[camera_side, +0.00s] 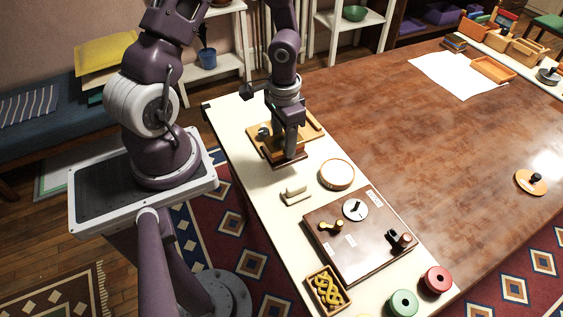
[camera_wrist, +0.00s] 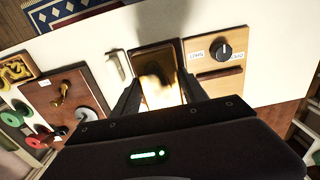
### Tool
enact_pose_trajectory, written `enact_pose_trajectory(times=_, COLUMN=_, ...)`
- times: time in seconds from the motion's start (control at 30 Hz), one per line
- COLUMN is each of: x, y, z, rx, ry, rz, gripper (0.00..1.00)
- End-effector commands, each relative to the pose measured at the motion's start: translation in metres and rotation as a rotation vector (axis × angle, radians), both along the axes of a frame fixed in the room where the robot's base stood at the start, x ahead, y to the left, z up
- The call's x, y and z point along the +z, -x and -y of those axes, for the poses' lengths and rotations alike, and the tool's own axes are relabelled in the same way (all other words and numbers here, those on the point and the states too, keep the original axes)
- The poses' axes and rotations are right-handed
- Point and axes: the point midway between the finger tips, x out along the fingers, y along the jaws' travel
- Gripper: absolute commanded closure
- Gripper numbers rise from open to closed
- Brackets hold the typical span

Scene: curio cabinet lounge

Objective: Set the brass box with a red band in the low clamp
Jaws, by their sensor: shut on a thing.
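My gripper (camera_wrist: 158,92) is shut on a shiny brass-coloured box (camera_wrist: 161,95) in the wrist view. The box is blurred by glare, and I cannot make out its red band. A brown rectangular holder or tray (camera_wrist: 152,56) lies under and just beyond it; I cannot tell whether the box touches it. Beside it is a light wooden board (camera_wrist: 232,78) with a black knob, small labels and a slot. In the side view my gripper (camera_side: 290,153) points down at this wooden board (camera_side: 313,124) and hides most of the box. I cannot tell which part is the low clamp.
A dark board (camera_side: 345,262) with a dial and brass fittings lies nearer the camera. A round pale-topped disc (camera_side: 337,174) and a small pale block (camera_side: 295,193) lie between. Red (camera_side: 436,280) and green (camera_side: 403,303) spools stand at the front. The brown table is mostly clear.

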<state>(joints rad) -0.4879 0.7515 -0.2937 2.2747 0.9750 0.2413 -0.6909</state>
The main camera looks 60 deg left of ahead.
Motion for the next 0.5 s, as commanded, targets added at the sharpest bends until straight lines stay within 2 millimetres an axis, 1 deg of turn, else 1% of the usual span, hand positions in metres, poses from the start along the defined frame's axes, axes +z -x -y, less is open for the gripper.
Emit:
enact_pose_trajectory(times=0.07, x=0.0, y=-0.001, z=-0.002, rx=0.018, ry=0.0, rz=0.001, gripper=1.0)
enact_pose_trajectory(times=0.17, x=-0.001, y=-0.007, z=-0.011, rx=0.14, ry=-0.001, rz=0.001, gripper=1.0)
enact_pose_trajectory(times=0.27, x=-0.003, y=-0.019, z=-0.03, rx=0.386, ry=-0.002, rz=0.002, gripper=1.0)
enact_pose_trajectory(times=0.3, x=-0.003, y=-0.026, z=-0.039, rx=0.506, ry=-0.002, rz=0.004, gripper=1.0)
enact_pose_trajectory(times=0.37, x=-0.003, y=-0.036, z=-0.053, rx=0.691, ry=-0.002, rz=0.005, gripper=1.0)
enact_pose_trajectory(times=0.4, x=-0.002, y=-0.044, z=-0.062, rx=0.818, ry=-0.002, rz=0.005, gripper=1.0)
enact_pose_trajectory(times=0.5, x=0.001, y=-0.065, z=-0.085, rx=1.122, ry=-0.002, rz=0.006, gripper=1.0)
